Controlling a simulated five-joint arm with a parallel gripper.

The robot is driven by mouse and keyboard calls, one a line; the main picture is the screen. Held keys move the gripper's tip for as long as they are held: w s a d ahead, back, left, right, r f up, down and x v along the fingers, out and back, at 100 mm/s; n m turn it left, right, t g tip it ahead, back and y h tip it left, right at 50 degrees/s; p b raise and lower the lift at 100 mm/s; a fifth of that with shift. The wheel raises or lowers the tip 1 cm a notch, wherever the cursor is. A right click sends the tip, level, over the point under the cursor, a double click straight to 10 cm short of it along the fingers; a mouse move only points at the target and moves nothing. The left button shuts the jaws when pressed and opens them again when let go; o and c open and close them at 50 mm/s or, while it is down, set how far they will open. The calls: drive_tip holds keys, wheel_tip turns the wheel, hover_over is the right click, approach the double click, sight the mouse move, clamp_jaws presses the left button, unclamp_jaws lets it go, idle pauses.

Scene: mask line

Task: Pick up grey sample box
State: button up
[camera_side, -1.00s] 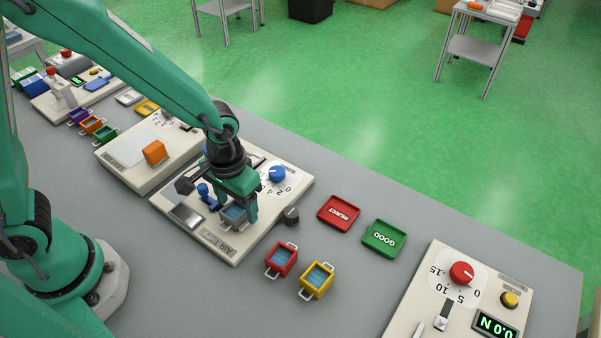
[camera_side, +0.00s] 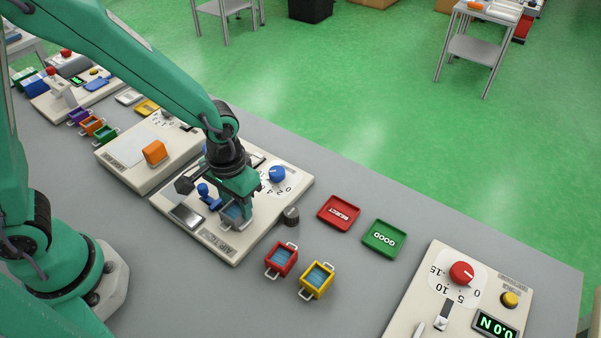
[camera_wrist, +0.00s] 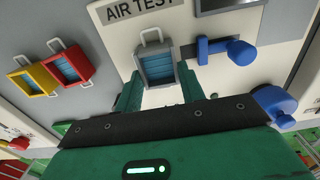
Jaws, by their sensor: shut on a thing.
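The grey sample box (camera_side: 233,214) has a blue inside and pale wire handles. It is at the air test station (camera_side: 225,246), between the fingers of my gripper (camera_side: 236,206). In the wrist view the grey box (camera_wrist: 156,66) shows upright in the picture, with one handle toward the AIR TEST label. My green gripper (camera_wrist: 160,85) is shut on it from both sides. The fingers partly hide the box in the side view, and I cannot tell whether it touches the station's surface.
A blue clamp (camera_side: 207,195) stands close left of the box, and a blue dial (camera_side: 277,174) is behind right. A red box (camera_side: 281,260) and a yellow box (camera_side: 316,281) stand to the right. Red REJECT (camera_side: 339,213) and green GOOD (camera_side: 384,239) trays lie farther right.

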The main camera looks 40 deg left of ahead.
sight(238, 206)
drive_tip(key=shift+r, duration=0.15)
drive_tip(key=shift+r, duration=0.85)
wheel_tip(238, 206, up, 2)
drive_tip(key=s+d+r, duration=0.6)
drive_tip(key=s+r, duration=0.1)
drive_tip(key=s, duration=0.2)
drive_tip(key=shift+s+d, duration=0.3)
drive_tip(key=shift+s, duration=0.05)
drive_tip(key=w+d, duration=0.6)
drive_tip(key=d, duration=0.6)
drive_tip(key=w+d+f, duration=0.1)
drive_tip(key=w+d, duration=0.6)
drive_tip(key=d, duration=0.4)
drive_tip(key=shift+d+f, duration=0.2)
drive_tip(key=shift+d, duration=0.15)
